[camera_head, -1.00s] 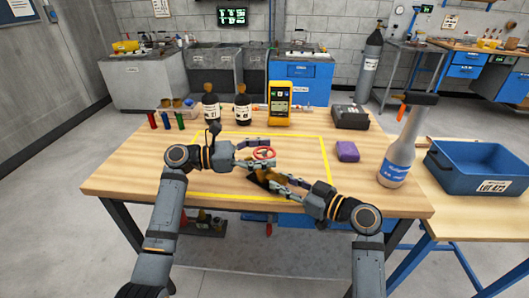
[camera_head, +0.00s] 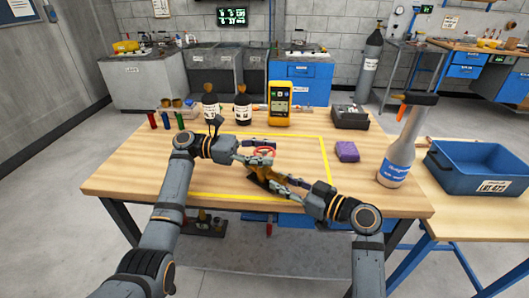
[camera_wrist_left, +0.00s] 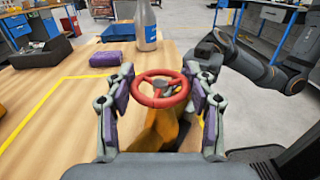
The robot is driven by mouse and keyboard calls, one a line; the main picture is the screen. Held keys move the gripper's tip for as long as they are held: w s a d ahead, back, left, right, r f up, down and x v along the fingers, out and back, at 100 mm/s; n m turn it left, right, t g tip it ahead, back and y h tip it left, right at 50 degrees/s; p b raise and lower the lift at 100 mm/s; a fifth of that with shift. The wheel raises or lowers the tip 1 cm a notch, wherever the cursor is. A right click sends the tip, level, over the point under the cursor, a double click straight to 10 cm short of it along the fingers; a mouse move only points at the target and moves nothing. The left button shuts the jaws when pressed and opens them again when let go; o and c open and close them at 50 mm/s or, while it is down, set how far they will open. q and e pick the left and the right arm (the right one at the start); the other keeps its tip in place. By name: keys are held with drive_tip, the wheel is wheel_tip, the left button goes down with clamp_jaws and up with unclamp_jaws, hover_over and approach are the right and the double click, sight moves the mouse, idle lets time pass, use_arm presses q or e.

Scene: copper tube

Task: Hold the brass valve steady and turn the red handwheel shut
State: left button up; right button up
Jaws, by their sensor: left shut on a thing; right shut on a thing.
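The red handwheel (camera_wrist_left: 160,88) sits on top of the brass valve (camera_wrist_left: 158,130) in the left wrist view. In the head view, the handwheel (camera_head: 263,151) is partly covered by my left gripper (camera_head: 262,150). The left gripper's purple-padded fingers (camera_wrist_left: 160,92) are shut on opposite sides of the wheel rim. The brass valve (camera_head: 262,170) stands upright near the middle front of the table, with a dark part at its foot. My right gripper (camera_head: 272,181) is shut on the valve body below the wheel, coming from the right. Its fingers hide part of the body.
The table (camera_head: 120,178) carries a yellow tape outline (camera_head: 328,165) around the work area. Dark bottles (camera_head: 243,114), a yellow meter (camera_head: 279,104) and a purple block (camera_head: 346,151) stand beyond it. A tall grey bottle (camera_head: 398,155) and blue bin (camera_head: 480,170) are at the right.

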sight(265, 151)
use_arm(q)
drive_tip(key=shift+m+g+y, duration=0.3)
drive_tip(key=shift+m+g, duration=0.9)
drive_tip(key=shift+g, duration=0.7)
drive_tip(key=shift+f+g, duration=0.1)
drive_tip(key=shift+g, duration=0.2)
drive_tip(key=o, duration=1.2)
drive_tip(key=shift+r, duration=0.2)
wheel_tip(265, 151, up, 10)
drive_tip(key=shift+f, duration=0.1)
